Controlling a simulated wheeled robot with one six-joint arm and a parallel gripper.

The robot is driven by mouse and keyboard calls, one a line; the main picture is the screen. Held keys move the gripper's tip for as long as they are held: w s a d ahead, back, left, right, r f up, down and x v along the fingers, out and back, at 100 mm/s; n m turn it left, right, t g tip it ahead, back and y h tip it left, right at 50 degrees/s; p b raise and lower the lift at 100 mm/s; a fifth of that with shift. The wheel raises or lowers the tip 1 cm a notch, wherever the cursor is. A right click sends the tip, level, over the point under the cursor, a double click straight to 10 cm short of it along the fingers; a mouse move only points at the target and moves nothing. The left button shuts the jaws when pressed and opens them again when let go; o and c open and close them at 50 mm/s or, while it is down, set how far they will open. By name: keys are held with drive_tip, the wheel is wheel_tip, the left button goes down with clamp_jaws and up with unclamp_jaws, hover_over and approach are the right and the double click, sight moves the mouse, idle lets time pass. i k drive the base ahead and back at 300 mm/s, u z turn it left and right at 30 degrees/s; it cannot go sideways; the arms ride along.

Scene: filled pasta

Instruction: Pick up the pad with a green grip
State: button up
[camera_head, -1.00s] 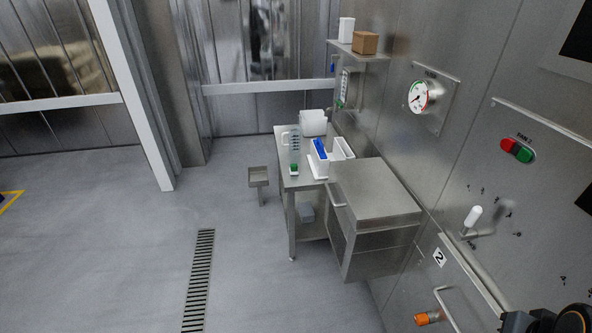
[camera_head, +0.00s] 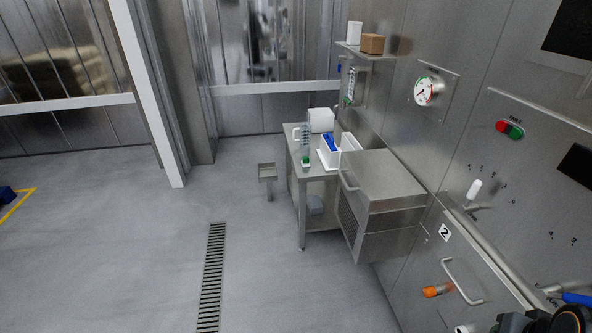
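A small green item with a pale part (camera_head: 305,162), which looks like the pad with a green grip, sits at the front left of the steel table (camera_head: 318,175). It is small and far off, so its shape is unclear. A clear jug or cylinder with marks stands right behind it and partly overlaps it. My gripper's fingers do not show; only a dark part, likely of my own arm, is at the lower right corner.
A white bin with blue contents (camera_head: 328,156) and a white box (camera_head: 320,120) share the table. A steel cabinet (camera_head: 385,180) stands right of it, a small stand (camera_head: 267,172) left of it. Floor with a drain grate (camera_head: 212,275) is open in front. Wall handles project at right.

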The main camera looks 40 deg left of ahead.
sight(305, 163)
drive_tip(key=u, duration=0.8)
drive_tip(key=i, duration=0.35)
drive_tip(key=u, duration=1.1)
drive_tip(key=i, duration=0.85)
drive_tip(key=u, duration=0.4)
drive_tip(key=i, duration=1.3)
drive_tip(key=z, duration=0.9)
drive_tip(key=i, duration=0.85)
drive_tip(key=z, duration=0.75)
